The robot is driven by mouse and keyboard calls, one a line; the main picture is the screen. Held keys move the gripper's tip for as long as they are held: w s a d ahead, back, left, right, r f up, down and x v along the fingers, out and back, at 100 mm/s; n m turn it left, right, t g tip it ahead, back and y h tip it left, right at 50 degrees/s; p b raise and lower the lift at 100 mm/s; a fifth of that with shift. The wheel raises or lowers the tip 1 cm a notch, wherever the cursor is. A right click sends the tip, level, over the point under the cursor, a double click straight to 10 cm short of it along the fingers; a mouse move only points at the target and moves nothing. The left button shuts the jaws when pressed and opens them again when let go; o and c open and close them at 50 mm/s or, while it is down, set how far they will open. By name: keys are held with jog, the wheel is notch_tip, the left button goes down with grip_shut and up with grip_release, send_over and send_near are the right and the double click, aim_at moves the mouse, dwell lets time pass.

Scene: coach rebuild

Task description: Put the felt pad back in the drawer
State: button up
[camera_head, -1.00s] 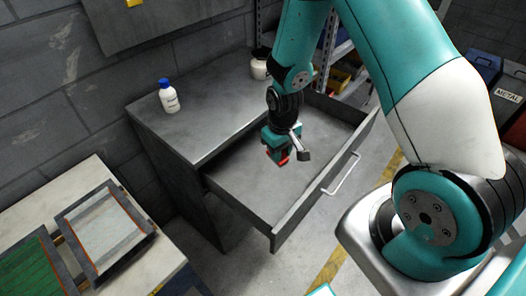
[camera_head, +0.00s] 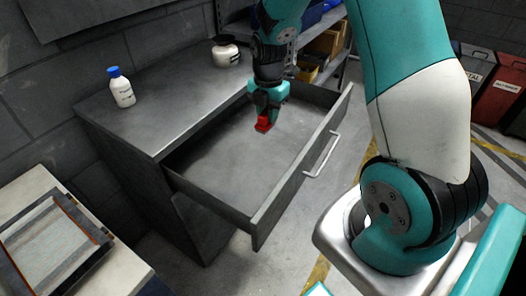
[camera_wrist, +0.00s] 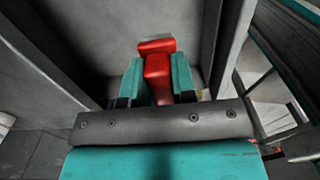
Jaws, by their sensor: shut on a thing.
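My gripper (camera_head: 264,116) points down over the far part of the open drawer (camera_head: 288,188). It is shut on a red block-like thing, which I take to be the felt pad (camera_head: 263,125). In the wrist view the red pad (camera_wrist: 157,76) sits between the two teal fingers (camera_wrist: 158,84), with a wider red part beyond the fingertips. The drawer is pulled well out of the grey cabinet and its visible floor is bare. I cannot tell whether the pad touches the drawer floor.
A white bottle with a blue cap (camera_head: 121,87) and a jar with a dark lid (camera_head: 226,50) stand on the cabinet top (camera_head: 165,98). A framed screen (camera_head: 48,245) lies on the pale bench at lower left. The drawer handle (camera_head: 322,155) faces my base.

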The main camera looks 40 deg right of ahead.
notch_tip(320, 180, down, 18)
jog(key=shift+f+p, duration=0.25)
jog(key=shift+p, duration=0.5)
jog(key=shift+f, duration=0.1)
jog(key=shift+f, duration=0.15)
jog(key=o, duration=0.9)
